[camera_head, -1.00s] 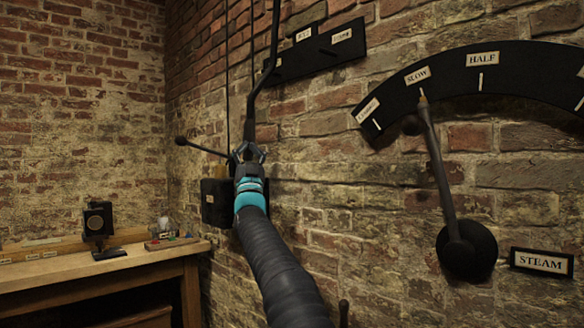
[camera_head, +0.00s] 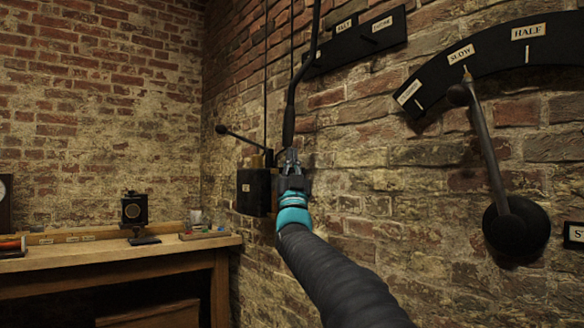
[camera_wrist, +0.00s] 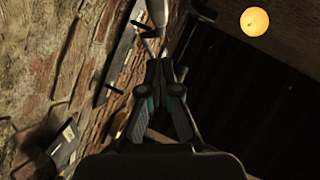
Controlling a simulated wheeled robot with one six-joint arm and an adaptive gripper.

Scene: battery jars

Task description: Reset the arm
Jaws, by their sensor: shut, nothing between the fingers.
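My gripper (camera_head: 291,158) is raised in front of the brick wall, with my arm reaching up to it from the lower right. In the wrist view my gripper (camera_wrist: 160,66) points upward with its fingers together and nothing between them. In the head view a black box with a thin lever (camera_head: 254,190) is on the wall just left of my gripper. A dark hanging rod or cord (camera_head: 292,100) lines up with the fingertips; I cannot tell whether they touch.
A steam lever (camera_head: 490,150) on a black dial (camera_head: 440,85) is on the wall at right, its tip near SLOW. A labelled black plate (camera_head: 385,35) is above. A wooden bench (camera_head: 110,262) at left bears a small black device (camera_head: 134,211). A round light (camera_wrist: 255,22) shows overhead.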

